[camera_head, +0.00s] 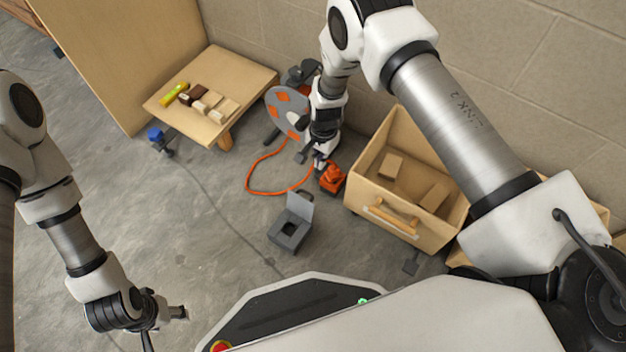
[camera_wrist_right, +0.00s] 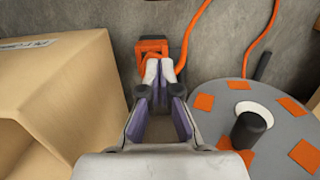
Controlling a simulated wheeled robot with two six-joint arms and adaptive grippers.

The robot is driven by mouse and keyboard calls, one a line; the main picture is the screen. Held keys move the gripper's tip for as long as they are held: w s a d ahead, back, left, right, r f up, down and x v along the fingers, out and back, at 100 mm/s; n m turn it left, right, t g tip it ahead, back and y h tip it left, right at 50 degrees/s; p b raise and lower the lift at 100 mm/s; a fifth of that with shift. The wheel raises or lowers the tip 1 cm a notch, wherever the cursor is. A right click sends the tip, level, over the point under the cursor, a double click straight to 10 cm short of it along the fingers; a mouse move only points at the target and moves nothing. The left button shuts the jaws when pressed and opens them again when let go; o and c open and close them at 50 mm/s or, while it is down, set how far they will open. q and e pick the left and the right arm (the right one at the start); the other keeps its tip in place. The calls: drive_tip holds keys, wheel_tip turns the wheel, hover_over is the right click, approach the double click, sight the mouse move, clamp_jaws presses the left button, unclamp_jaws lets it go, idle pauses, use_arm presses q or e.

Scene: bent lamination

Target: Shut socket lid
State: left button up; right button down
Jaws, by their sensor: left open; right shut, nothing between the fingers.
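The grey socket (camera_head: 286,234) sits on the floor in the middle of the head view, with a dark square opening in its top. Its lid (camera_head: 299,206) stands raised at the back edge, open. My right gripper (camera_head: 320,163) is shut and empty, above and beyond the socket, close to an orange plug (camera_head: 331,178). In the right wrist view the fingertips (camera_wrist_right: 158,72) point at the orange plug (camera_wrist_right: 153,46); I cannot tell whether they touch it. My left gripper (camera_head: 178,308) is open and empty at the lower left, well away from the socket.
An orange cord (camera_head: 250,178) loops from the plug toward a grey reel (camera_head: 285,108) with orange patches. A wooden crate (camera_head: 405,232) with blocks stands right of the socket. A low wooden table (camera_head: 235,80) holds several blocks. The floor left of the socket is clear.

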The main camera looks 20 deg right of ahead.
sight(303, 203)
drive_tip(key=s+a+f+b, duration=0.2)
drive_tip(key=a+f+b, duration=0.1)
drive_tip(key=f+b, duration=0.2)
wheel_tip(303, 203, down, 3)
drive_tip(key=shift+s+a+r+b, duration=0.2)
drive_tip(key=shift+s+b, duration=0.1)
drive_tip(key=shift+s, duration=0.1)
